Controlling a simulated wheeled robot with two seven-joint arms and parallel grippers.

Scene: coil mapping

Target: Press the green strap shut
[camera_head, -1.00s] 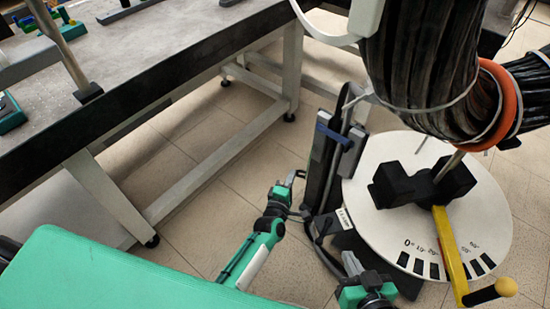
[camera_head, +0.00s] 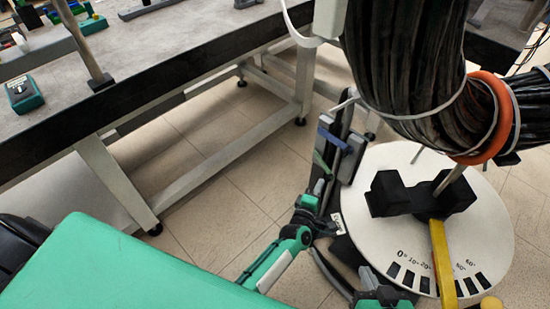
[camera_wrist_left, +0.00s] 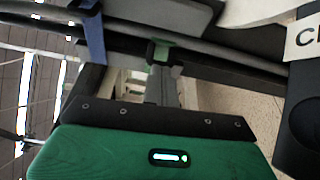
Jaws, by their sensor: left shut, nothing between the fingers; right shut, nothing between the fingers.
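The green strap (camera_head: 320,163) shows as a thin strip at the left of the dark upright post (camera_head: 328,158), below the blue strap (camera_head: 333,138). In the left wrist view the green strap (camera_wrist_left: 160,52) is a short band across dark rails, right in front of my left fingers (camera_wrist_left: 161,88). My left gripper (camera_head: 318,188) is shut and empty, just below the strap. I cannot tell if it touches. The blue strap (camera_wrist_left: 93,35) is at upper left in the wrist view. My right gripper (camera_head: 368,276) is shut and empty at the bottom edge, partly cut off.
A white dial (camera_head: 380,225) with angle marks, black blocks and a yellow crank (camera_head: 446,265) stands right of the post. A thick black cable bundle (camera_head: 405,70) with an orange ring hangs above it. A workbench (camera_head: 160,50) is at upper left. Tiled floor is clear between.

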